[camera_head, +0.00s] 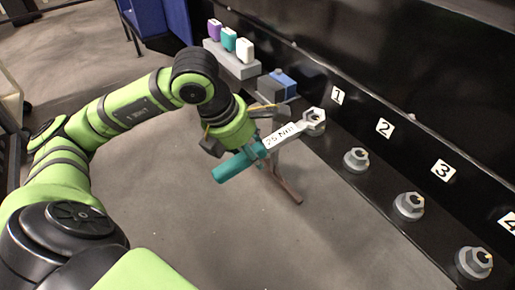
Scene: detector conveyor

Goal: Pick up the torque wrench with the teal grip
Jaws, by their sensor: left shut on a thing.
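The torque wrench (279,138) has a teal grip (238,163) and a pale shaft labelled "25 Nm". Its ring-shaped head (314,117) points up and right, by the dark ledge near the number 1 label. I cannot tell whether the head touches anything there. My left gripper (268,150) is shut on the wrench where the teal grip meets the shaft. The arm partly hides the gripper's base. My right gripper is not in view.
Bolts stand on the dark ledge: one near label 2 (356,159), one near label 3 (409,205) and one near label 4 (474,262). A grey block (232,62) holds purple, teal and white pieces. A blue-and-grey box (280,84) sits beside it. The grey surface (300,245) in front is clear.

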